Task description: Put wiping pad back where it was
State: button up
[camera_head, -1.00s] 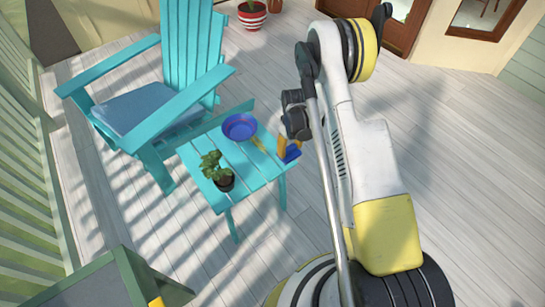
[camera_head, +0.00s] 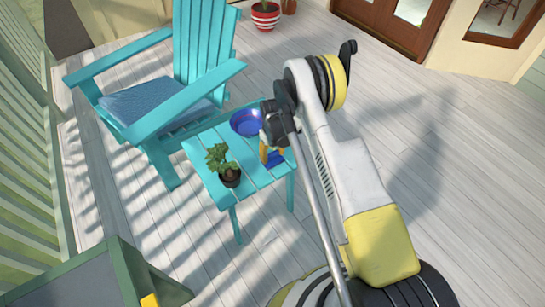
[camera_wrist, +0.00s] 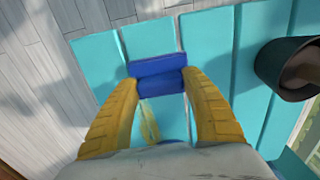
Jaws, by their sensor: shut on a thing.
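A blue wiping pad (camera_wrist: 157,72) is between the two yellow fingers of my gripper (camera_wrist: 158,84) in the wrist view. The fingers are shut on it, one at each side. In the head view the blue pad (camera_head: 275,160) shows below my gripper (camera_head: 270,156), at the right side of a small turquoise slatted table (camera_head: 250,172). I cannot tell whether the pad touches the table top. A thin yellowish thing (camera_wrist: 149,123) lies on the slats below the gripper, partly hidden.
A blue bowl (camera_head: 245,121) is at the table's back, close to my gripper. A potted plant (camera_head: 221,162) stands at the front left. A turquoise chair (camera_head: 203,45) is behind the table. A grey-green box-like thing (camera_head: 75,285) is lower left. Open floor lies right.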

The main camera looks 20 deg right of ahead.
jog(key=shift+r, duration=0.1)
jog(key=o, duration=1.1)
